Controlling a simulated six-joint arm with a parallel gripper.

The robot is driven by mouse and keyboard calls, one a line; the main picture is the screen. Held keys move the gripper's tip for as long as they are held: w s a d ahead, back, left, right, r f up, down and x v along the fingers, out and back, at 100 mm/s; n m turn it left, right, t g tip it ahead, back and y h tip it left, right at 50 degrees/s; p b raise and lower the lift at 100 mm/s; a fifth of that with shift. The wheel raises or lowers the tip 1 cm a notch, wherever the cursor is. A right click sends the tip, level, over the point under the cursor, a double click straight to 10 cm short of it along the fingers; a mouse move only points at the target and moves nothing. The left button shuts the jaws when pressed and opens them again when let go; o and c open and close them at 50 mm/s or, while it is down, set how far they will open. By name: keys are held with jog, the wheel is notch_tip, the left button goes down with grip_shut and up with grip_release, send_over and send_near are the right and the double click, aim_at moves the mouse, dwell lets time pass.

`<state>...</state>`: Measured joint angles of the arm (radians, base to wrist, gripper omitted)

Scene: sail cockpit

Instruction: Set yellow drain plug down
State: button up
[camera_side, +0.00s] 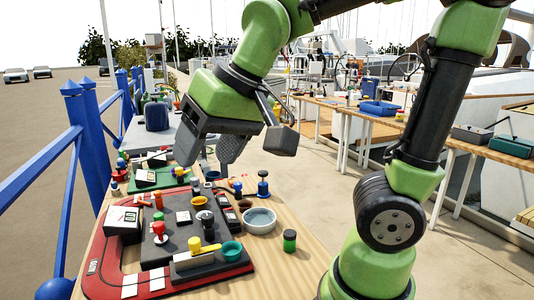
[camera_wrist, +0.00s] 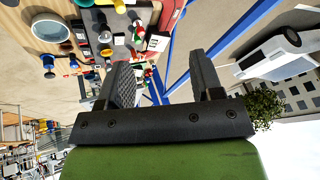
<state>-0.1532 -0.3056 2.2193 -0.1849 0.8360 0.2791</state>
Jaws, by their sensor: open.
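My gripper (camera_side: 208,150) is raised well above the table, beyond and apart from the plug. Its jaws are open, and nothing is between them in the wrist view (camera_wrist: 163,75). The plug's underside is hidden, so I cannot tell how it is seated.
A teal cup (camera_side: 232,251) stands right of the plug, with a grey bowl (camera_side: 259,220) behind it. A red-topped plunger (camera_side: 159,230) stands to the left on the dark board. A green jar (camera_side: 289,240) is at the right. Bare wood lies at the table's front right.

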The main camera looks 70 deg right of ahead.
jog(key=s+d+t, duration=0.1)
jog(key=s, duration=0.6)
jog(key=shift+y, duration=0.3)
jog(key=shift+o, duration=0.4)
jog(key=shift+s+f+t, duration=0.1)
jog(key=shift+s+t, duration=0.2)
jog(key=shift+s, duration=0.2)
